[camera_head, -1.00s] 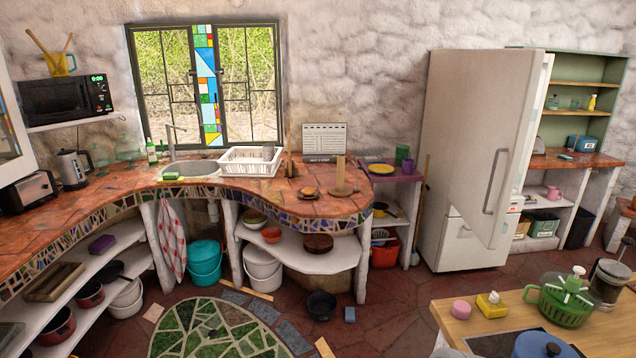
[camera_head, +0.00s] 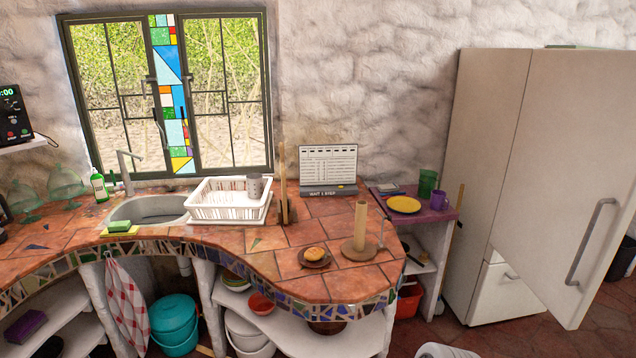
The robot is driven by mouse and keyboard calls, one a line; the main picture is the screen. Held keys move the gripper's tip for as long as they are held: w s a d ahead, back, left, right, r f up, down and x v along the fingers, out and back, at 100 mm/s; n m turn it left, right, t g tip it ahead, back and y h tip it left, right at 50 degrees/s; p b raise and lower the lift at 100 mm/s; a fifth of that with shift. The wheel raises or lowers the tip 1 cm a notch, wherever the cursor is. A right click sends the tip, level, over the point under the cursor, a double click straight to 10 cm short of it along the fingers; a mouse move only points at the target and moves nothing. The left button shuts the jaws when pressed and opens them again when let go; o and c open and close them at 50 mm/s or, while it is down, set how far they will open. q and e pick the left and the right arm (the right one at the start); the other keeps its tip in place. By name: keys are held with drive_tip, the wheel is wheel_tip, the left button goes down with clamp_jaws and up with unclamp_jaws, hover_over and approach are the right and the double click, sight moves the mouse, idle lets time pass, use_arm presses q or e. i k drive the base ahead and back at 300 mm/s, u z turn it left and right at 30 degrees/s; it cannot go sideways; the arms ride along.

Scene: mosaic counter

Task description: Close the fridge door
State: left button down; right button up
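The tall pale fridge (camera_head: 482,170) stands against the wall at the right of the head view. Its upper door (camera_head: 565,150) stands open, swung out toward me, with its outer face and long grey vertical handle (camera_head: 590,241) showing. The right end of the door is cut off by the picture edge. The lower compartment front (camera_head: 503,293) shows below and looks shut. The fridge's inside is hidden behind the door. Neither of my grippers can be made out.
A curved mosaic counter (camera_head: 265,240) with a white dish rack (camera_head: 228,212) and paper-towel stand (camera_head: 360,240) fills the left and middle. A small purple-topped shelf (camera_head: 435,215) stands left of the fridge. Red floor (camera_head: 530,335) shows before the fridge. A white rounded shape (camera_head: 445,351) cuts the bottom edge.

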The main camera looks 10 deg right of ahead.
sight(566, 205)
drive_tip(key=i, duration=1.15)
drive_tip(key=z, duration=2.4)
drive_tip(key=i, duration=0.8)
